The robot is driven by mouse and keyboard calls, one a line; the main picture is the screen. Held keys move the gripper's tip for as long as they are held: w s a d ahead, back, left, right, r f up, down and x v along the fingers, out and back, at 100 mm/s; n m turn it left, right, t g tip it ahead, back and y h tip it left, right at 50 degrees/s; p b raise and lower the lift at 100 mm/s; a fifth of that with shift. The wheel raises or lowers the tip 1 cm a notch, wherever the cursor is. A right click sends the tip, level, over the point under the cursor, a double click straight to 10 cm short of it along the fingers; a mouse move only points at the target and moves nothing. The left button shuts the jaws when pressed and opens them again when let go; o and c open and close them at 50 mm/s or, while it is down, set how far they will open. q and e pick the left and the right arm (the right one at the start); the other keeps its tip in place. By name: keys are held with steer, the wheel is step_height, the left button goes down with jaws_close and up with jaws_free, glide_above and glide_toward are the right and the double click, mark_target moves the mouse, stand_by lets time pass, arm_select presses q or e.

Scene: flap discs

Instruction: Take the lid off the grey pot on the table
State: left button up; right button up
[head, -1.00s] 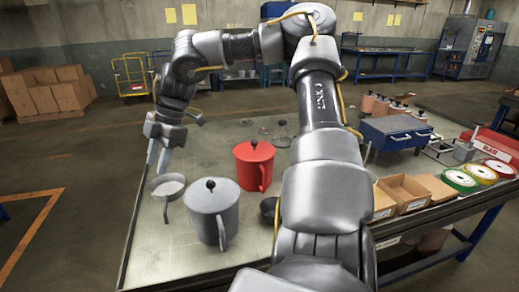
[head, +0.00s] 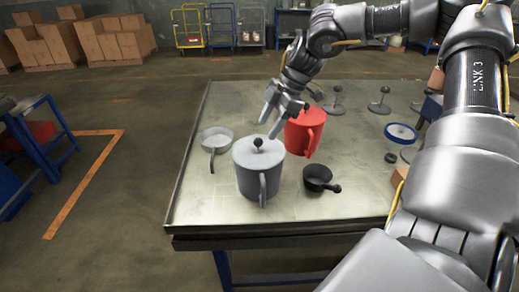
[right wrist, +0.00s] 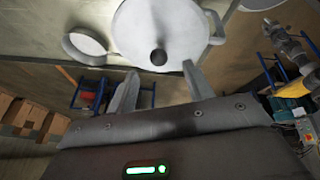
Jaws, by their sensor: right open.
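The grey pot (head: 258,183) stands upright on the table with its side handle toward me. Its grey lid (head: 243,152) is on top, with a round black knob (head: 258,142). My right gripper (head: 267,129) is open and empty, its fingers pointing down just above the lid, close to the knob. In the right wrist view, the open fingertips (right wrist: 160,68) point toward the lid (right wrist: 165,22), and the dark knob (right wrist: 159,57) appears between them; I cannot tell whether they touch it. My left gripper is not in view.
A red lidded pot (head: 300,135) stands close behind and right of the grey pot. A small pale pan (head: 216,140) is to the left and a black pan (head: 318,177) to the right. The table (head: 200,205) is bare at the front left.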

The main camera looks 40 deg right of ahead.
mark_target(258, 146)
steer(key=shift+w+a+f, duration=0.1)
steer(key=shift+a+f, duration=0.1)
steer(key=shift+f, duration=0.15)
steer(key=shift+a+f+p, duration=0.1)
steer(key=shift+f+p, duration=0.15)
steer(key=shift+p, duration=0.1)
steer(key=p+x, duration=0.1)
steer(key=x, duration=0.2)
steer(key=shift+w+f, duration=0.2)
steer(key=shift+w, duration=0.1)
steer(key=shift+w+a+f, duration=0.1)
steer(key=shift+w+f, duration=0.05)
steer(key=shift+f, duration=0.3)
steer(key=shift+c, duration=0.7)
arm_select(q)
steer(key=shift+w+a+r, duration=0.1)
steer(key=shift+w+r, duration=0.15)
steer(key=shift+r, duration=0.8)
arm_select(e)
steer(key=c, duration=1)
